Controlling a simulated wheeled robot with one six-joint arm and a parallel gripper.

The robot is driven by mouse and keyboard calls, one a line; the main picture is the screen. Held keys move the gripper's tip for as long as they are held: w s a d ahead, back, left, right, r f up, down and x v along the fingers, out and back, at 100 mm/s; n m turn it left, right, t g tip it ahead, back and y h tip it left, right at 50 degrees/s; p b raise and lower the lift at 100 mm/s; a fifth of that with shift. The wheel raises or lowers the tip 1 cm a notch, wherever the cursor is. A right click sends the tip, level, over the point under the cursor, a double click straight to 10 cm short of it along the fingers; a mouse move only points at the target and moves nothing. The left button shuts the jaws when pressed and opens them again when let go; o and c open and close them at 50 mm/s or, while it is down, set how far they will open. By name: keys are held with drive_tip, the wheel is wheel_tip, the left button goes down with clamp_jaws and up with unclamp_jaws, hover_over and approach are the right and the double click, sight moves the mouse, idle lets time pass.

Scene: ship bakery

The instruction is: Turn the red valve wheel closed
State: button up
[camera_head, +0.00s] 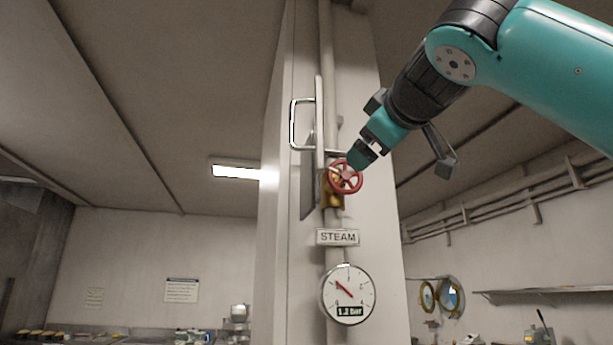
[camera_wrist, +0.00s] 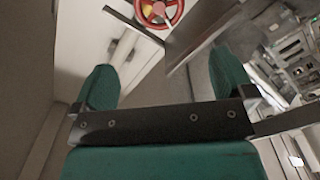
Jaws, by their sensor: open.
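The red valve wheel (camera_head: 345,177) sits on a vertical pipe on a white column, above a STEAM sign (camera_head: 337,237). It also shows at the top of the wrist view (camera_wrist: 158,10), partly cut off by the frame. My gripper (camera_head: 367,152) is just above and right of the wheel in the head view. Its two green fingers are apart with nothing between them in the wrist view (camera_wrist: 165,85). I cannot tell from the head view whether a finger touches the wheel.
A round pressure gauge (camera_head: 347,294) hangs below the sign; its display appears to read 1.2 bar. A raised panel with a metal handle (camera_head: 301,123) stands close left of the wheel. A shelf (camera_head: 545,291) is at the far right. The space right of the wheel looks clear.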

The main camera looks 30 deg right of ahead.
sight(346, 173)
drive_tip(key=shift+n, duration=0.5)
drive_tip(key=p+x, duration=0.6)
drive_tip(key=x, duration=0.9)
drive_tip(key=shift+w+d+r+p, duration=0.15)
drive_tip(key=shift+w+d+p, duration=0.05)
drive_tip(key=shift+w+p, duration=0.15)
drive_tip(key=shift+w+d, duration=0.15)
drive_tip(key=shift+w, duration=0.5)
drive_tip(key=shift+c, duration=0.5)
drive_tip(key=c, duration=0.6)
